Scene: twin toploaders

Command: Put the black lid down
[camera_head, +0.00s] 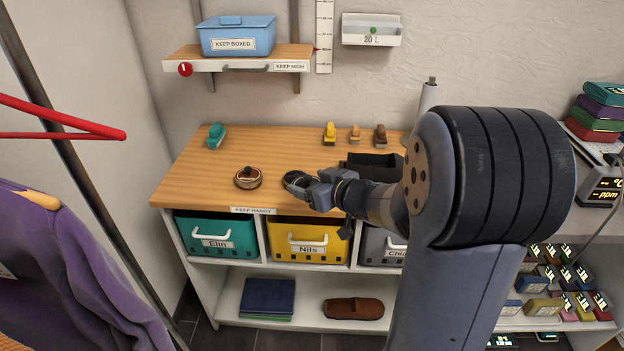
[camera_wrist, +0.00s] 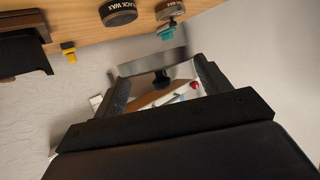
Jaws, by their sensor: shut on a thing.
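The black lid (camera_wrist: 151,66) is between my gripper's fingers (camera_wrist: 163,84) in the wrist view, its greyish rim edge-on and its dark knob towards the camera. My gripper (camera_head: 307,186) is shut on it, over the front of the wooden counter in the head view. A dark round shape shows at the fingertips there; I cannot tell how much is lid and how much is tin. The black wax tin (camera_wrist: 118,13) stands on the counter in the wrist view, apart from the lid. Beside it is a brown tin (camera_wrist: 170,9), which has a knobbed lid in the head view (camera_head: 248,178).
The counter (camera_head: 210,184) has free wood left of the brown tin. A teal brush (camera_head: 216,136), a yellow brush (camera_head: 330,133) and two brown brushes stand at the back. Labelled bins (camera_head: 216,236) sit below.

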